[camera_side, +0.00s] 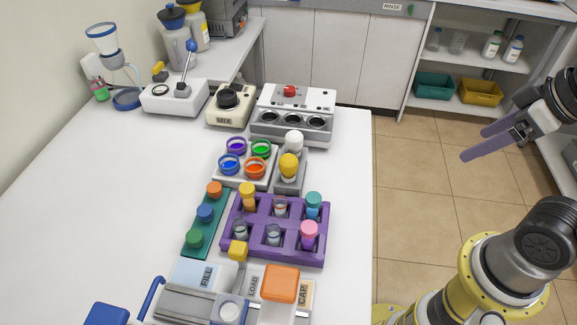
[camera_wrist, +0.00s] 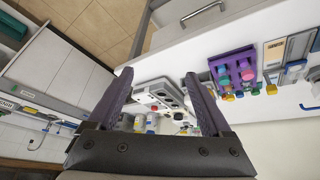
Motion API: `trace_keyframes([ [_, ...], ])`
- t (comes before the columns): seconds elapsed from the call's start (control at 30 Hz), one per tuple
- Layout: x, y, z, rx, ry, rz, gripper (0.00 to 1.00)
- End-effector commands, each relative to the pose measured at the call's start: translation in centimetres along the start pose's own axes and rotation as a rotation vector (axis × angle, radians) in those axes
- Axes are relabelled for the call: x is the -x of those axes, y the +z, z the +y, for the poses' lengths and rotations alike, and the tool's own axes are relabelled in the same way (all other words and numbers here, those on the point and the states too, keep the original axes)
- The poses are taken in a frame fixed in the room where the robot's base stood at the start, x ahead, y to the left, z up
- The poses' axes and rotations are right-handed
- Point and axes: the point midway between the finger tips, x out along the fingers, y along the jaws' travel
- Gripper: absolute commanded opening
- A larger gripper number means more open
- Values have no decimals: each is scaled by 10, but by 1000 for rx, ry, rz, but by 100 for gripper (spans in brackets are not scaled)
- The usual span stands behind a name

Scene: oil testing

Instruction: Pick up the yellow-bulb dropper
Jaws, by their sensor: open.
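The yellow-bulb dropper (camera_side: 289,166) stands upright in a small grey holder (camera_side: 288,184), in front of a white-bulb dropper (camera_side: 293,142). Its lower part is hidden in the holder. My gripper (camera_side: 474,143) is open and empty, high at the right over the floor side, well apart from the dropper. In the wrist view my gripper's two dark fingers (camera_wrist: 158,76) are spread wide with nothing held between them. I cannot make out the yellow-bulb dropper surely in the wrist view.
Left of the holder is a tray of coloured pots (camera_side: 243,172). In front is a purple rack (camera_side: 264,222) with capped vials and cups. A heater-like box (camera_side: 292,108) stands behind. The table (camera_side: 140,205) is clear at left.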

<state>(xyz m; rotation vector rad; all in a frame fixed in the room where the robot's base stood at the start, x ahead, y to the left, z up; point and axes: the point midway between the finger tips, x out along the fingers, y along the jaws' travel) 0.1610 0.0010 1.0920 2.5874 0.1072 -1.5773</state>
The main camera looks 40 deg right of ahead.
Motion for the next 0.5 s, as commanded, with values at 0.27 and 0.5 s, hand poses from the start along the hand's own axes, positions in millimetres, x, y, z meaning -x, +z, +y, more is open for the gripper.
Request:
trace_keyframes([
  [0.27,32,-68,-6,442,-53,4,83],
  [0.5,21,-157,-34,891,-183,-47,83],
])
